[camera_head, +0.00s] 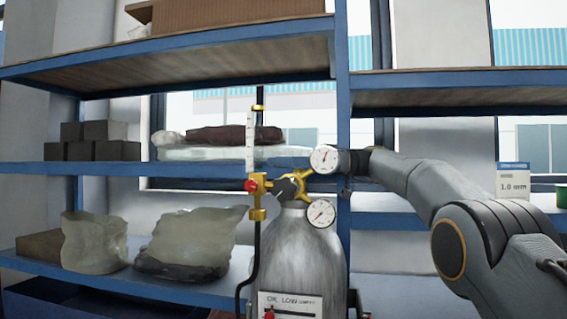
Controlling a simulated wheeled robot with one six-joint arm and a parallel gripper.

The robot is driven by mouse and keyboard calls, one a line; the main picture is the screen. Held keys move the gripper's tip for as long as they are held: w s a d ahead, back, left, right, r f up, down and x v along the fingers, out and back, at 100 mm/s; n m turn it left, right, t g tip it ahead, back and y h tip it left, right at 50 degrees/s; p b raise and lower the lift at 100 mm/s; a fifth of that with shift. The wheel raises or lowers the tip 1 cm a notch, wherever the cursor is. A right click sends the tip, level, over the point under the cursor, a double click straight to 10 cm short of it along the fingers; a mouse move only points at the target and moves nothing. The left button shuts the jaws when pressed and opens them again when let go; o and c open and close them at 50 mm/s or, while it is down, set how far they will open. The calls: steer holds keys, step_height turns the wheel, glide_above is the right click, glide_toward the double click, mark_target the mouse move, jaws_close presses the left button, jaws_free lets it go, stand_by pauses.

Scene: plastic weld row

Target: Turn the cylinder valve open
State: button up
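A grey gas cylinder (298,262) stands upright in front of the shelving. Brass valve and regulator fittings (302,184) sit on its top, with a dark knob-like part (286,189) in front. An upper gauge (324,159) and a lower gauge (320,212) face me. A red knob (251,185) sits on the brass fitting at the left, below a clear flow tube (251,130). My arm reaches in from the right. My gripper (348,168) is at its dark end, close by the upper gauge's right side. Its fingers are not clearly seen, and I cannot tell whether it touches the valve.
Blue shelves (110,168) stand behind the cylinder, holding dark boxes (100,140) and filled clear bags (190,240). A black hose (254,255) hangs left of the cylinder. A label card (513,182) stands on the right shelf. A status plate (290,304) is at the cylinder's front.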

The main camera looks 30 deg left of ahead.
steer(key=shift+o, duration=0.9)
steer(key=shift+a+m+t+b, duration=0.1)
steer(key=shift+m+t+b, duration=0.2)
steer(key=shift+b, duration=0.3)
steer(key=shift+w+m+t+y+b, duration=0.15)
steer(key=shift+m+t+y+b, duration=0.25)
steer(key=shift+t+y+b, duration=0.15)
steer(key=shift+w+a+m+t+y, duration=0.1)
steer(key=shift+a+m+t+y, duration=0.05)
steer(key=shift+m+t+y, duration=0.3)
steer(key=shift+w+a+r+m+t+y+p, duration=0.15)
steer(key=shift+m+t+y+p, duration=0.15)
steer(key=shift+t+p, duration=0.2)
steer(key=shift+d+r+m+t+y+p, duration=0.1)
steer(key=shift+m+t+y+p, duration=0.1)
steer(key=shift+m+t+p, duration=0.3)
steer(key=shift+w+a+t+p, duration=0.15)
steer(key=shift+t+p, duration=0.15)
steer(key=shift+p, duration=0.65)
steer(key=shift+f+m+t+y+p, duration=0.15)
steer(key=shift+m+t+y+p, duration=0.2)
steer(key=shift+p, duration=0.35)
